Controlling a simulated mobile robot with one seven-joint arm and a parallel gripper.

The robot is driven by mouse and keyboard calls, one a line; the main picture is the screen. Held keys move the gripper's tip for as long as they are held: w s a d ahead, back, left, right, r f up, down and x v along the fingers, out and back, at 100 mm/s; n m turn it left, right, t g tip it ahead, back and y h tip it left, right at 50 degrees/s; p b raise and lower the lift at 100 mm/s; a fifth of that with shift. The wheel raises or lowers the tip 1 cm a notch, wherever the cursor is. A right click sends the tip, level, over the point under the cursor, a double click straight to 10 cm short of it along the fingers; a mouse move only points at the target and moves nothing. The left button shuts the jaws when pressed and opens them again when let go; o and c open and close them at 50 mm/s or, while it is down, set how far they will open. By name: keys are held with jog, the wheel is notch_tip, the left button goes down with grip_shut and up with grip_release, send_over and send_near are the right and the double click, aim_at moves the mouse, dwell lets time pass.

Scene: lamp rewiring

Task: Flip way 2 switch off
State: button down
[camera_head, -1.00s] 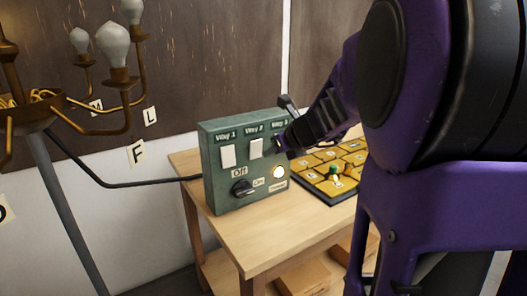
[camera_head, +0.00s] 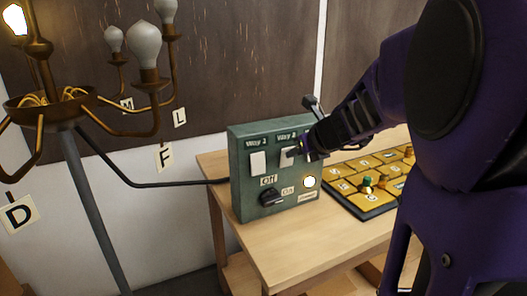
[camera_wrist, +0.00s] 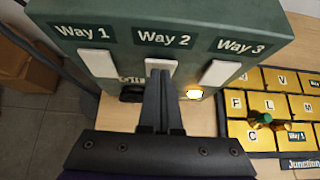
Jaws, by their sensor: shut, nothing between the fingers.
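The green switch box (camera_head: 243,198) stands on the wooden table, with three white rocker switches labelled Way 1, Way 2 and Way 3. The Way 2 switch (camera_head: 285,160) is in the middle; its upper part shows in the wrist view (camera_wrist: 161,64), the rest hidden behind my fingers. My gripper (camera_head: 297,152) is shut and empty, its fingertips at the Way 2 switch in the wrist view (camera_wrist: 159,73). I cannot tell whether they touch it. The Way 1 switch (camera_wrist: 98,59) and Way 3 switch (camera_wrist: 219,73) are to either side.
A black knob (camera_head: 271,197) and a lit round lamp (camera_head: 309,182) are on the lower box face. A board of yellow lettered tiles (camera_head: 372,184) lies to the right. The chandelier (camera_head: 75,100) at left has one lit bulb (camera_head: 15,19) and several unlit ones.

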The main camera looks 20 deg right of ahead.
jog(key=shift+w+r, duration=0.15)
jog(key=shift+w, duration=0.1)
jog(key=shift+r, duration=0.15)
jog(key=shift+r+p, duration=0.65)
jog(key=shift+p, duration=0.3)
